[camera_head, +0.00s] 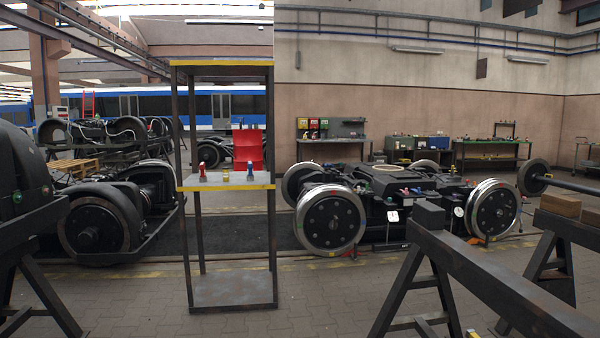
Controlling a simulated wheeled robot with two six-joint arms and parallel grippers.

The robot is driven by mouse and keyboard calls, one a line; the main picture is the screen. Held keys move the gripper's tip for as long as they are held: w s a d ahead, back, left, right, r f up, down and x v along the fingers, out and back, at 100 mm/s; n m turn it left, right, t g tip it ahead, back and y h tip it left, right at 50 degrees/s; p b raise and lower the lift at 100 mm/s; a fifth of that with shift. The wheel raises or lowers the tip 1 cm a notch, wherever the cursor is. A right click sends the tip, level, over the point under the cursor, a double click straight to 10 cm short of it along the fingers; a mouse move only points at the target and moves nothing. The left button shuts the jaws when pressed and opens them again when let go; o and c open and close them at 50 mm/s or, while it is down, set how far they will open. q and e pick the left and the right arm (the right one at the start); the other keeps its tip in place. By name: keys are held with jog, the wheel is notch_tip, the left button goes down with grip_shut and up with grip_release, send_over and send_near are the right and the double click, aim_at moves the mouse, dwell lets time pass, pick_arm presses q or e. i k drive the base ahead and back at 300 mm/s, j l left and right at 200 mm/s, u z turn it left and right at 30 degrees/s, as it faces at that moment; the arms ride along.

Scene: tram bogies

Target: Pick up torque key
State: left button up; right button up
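I cannot make out a torque key for certain. A tall metal rack (188,250) with yellow edges stands left of the middle. Its middle shelf (216,182) carries a few small tools: one with a red top (202,170) at the left, a small yellow one (226,176) in the middle, and one with a red top and blue base (250,171) at the right. They are too small to identify. Neither of my grippers shows in this view.
A bogie (400,200) with shiny wheels stands behind and right of the rack, another bogie (110,215) at the left. Dark trestles stand in the front right (480,265) and front left (28,240). Workbenches (490,145) line the back wall. Paved floor (140,300) before the rack is clear.

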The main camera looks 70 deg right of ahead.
aim_at(250, 175)
jog(key=z, duration=1.95)
